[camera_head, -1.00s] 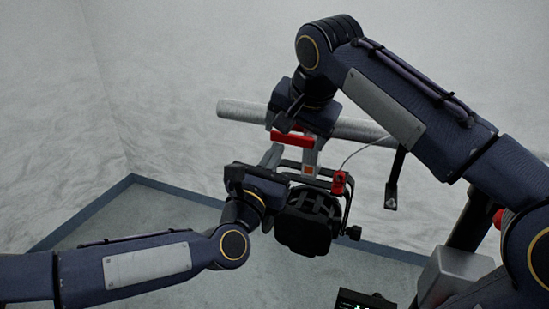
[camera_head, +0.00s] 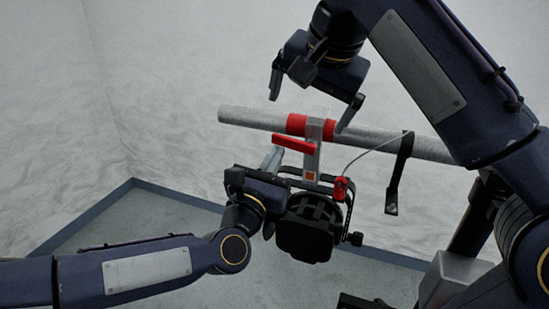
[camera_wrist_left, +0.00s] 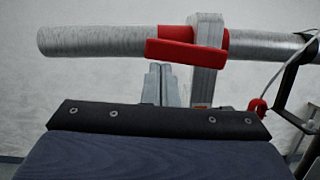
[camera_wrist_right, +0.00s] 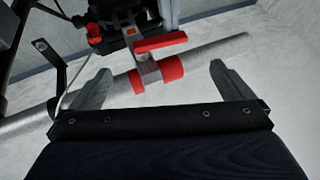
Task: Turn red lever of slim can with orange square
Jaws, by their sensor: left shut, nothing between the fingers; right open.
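The slim black can (camera_head: 305,228) hangs below a grey pipe by a grey hook clamp (camera_head: 313,153). A small orange square (camera_head: 311,176) marks the clamp's lower part. The red lever (camera_head: 293,145) sticks out to the left of the clamp, below the pipe. My left gripper (camera_head: 273,158) is shut and empty, its fingertips just below the lever; in the left wrist view its fingers (camera_wrist_left: 160,84) point up under the lever (camera_wrist_left: 184,52). My right gripper (camera_head: 308,108) is open above the pipe, with the clamp between its spread fingers (camera_wrist_right: 153,85) in the right wrist view but not gripped.
The pipe (camera_head: 246,118) runs across the scene, with red bands beside the clamp. A red safety piece (camera_head: 340,188) on a thin cable hangs at the can's right. A black strap (camera_head: 398,175) hangs from the pipe farther right.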

